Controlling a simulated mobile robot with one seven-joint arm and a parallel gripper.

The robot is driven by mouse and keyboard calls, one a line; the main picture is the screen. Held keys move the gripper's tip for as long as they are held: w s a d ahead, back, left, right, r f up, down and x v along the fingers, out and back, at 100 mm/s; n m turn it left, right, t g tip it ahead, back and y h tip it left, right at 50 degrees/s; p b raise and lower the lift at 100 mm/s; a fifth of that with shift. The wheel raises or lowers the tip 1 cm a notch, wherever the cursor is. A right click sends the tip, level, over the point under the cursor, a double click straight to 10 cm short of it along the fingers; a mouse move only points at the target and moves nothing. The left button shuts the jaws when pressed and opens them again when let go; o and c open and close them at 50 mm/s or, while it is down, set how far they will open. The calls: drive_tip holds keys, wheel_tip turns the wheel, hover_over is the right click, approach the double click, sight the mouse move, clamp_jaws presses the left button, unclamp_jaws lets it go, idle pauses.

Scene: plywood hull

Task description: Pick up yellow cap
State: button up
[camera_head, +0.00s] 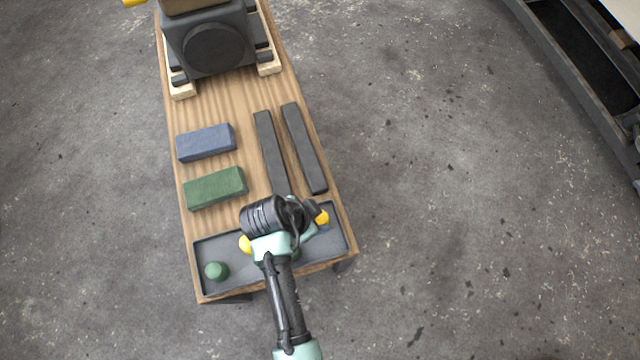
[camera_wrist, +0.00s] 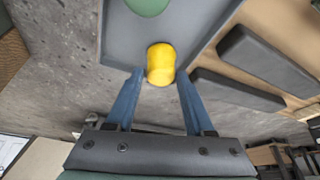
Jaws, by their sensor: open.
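The yellow cap (camera_wrist: 161,63) is a short rounded cylinder in the grey tray (camera_wrist: 119,43), seen in the wrist view. In the head view it shows at the right end of the tray (camera_head: 340,238), as a yellow patch (camera_head: 322,218). My gripper (camera_wrist: 160,74) is open, with its two blue fingers reaching to either side of the cap's lower part. I cannot tell whether they touch it. In the head view my arm and wrist cover the middle of the tray and hide most of the gripper.
A green cap (camera_head: 216,270) stands at the tray's left end. Another green thing (camera_wrist: 147,5) is cut off in the wrist view. Blue (camera_head: 205,143) and green (camera_head: 215,188) blocks and two dark bars (camera_head: 304,148) lie behind the tray. Another yellow patch (camera_head: 245,244) shows beside my arm.

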sight(318, 219)
drive_tip(key=x, duration=0.3)
drive_tip(key=shift+b, duration=0.4)
clamp_jaws()
